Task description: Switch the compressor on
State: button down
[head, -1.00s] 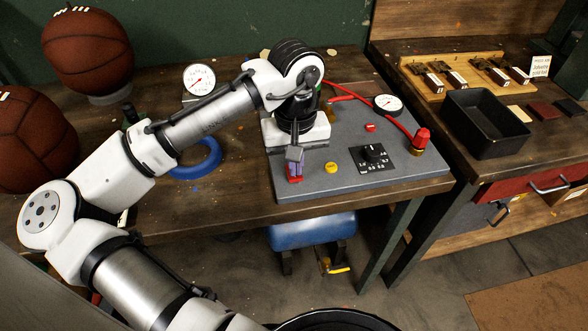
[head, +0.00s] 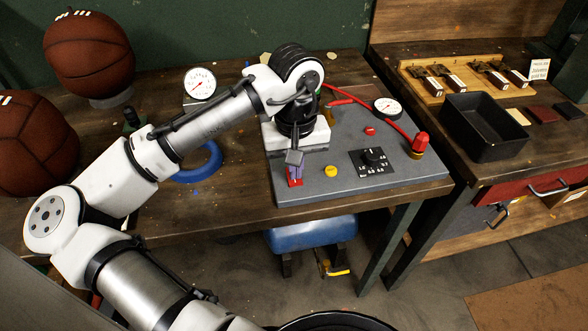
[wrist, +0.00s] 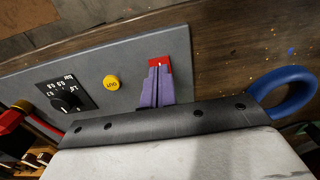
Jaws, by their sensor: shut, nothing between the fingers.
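The grey control panel (head: 345,188) lies on the workbench, with a red switch (wrist: 157,62) near its front left corner. A yellow button (head: 331,171) and a black dial (head: 373,157) sit to the right of the switch in the head view. My gripper (head: 294,177) is shut and empty, its purple fingers pointing down at the red switch. In the wrist view the fingertips (wrist: 160,70) overlap the switch and hide part of it. I cannot tell whether they touch it or which way it is set. A blue tank (head: 310,234) stands under the bench.
A blue ring (head: 205,165) and leather balls (head: 88,52) lie left. A black tray (head: 484,127) stands right.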

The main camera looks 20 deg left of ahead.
notch_tip(320, 180, up, 6)
jog(key=p, duration=0.5)
jog(key=shift+f, duration=0.1)
dwell(0.4)
